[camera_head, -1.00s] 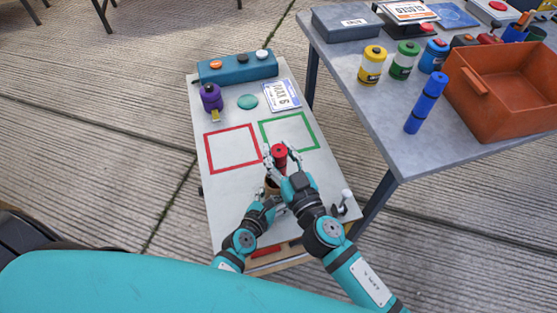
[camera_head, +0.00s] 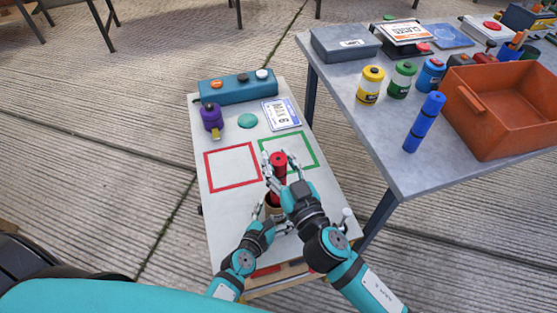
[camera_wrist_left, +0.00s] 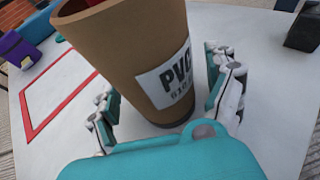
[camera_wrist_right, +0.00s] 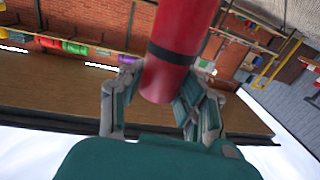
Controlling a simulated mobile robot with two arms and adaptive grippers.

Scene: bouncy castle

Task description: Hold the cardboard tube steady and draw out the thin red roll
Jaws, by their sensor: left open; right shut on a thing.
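The thin red roll (camera_head: 279,170) stands upright above the brown cardboard tube (camera_head: 271,209) on the small table. My right gripper (camera_head: 277,178) is shut on the roll. In the right wrist view the roll (camera_wrist_right: 180,45) has a black band and sits between the fingers (camera_wrist_right: 160,95). The tube also shows in the left wrist view (camera_wrist_left: 125,50), with a white "PVC" label, slightly tilted in the picture. Red shows at its mouth; how deep the roll sits is hidden. My left gripper (camera_wrist_left: 165,110) is open, with a finger on each side of the tube.
The small table (camera_head: 225,220) bears a red square outline (camera_head: 206,172), a green one (camera_head: 315,151), a purple object (camera_head: 211,117), a teal disc (camera_head: 247,121) and a teal box (camera_head: 238,88). A grey table at right holds an orange bin (camera_head: 500,120) and a blue roll (camera_head: 424,122).

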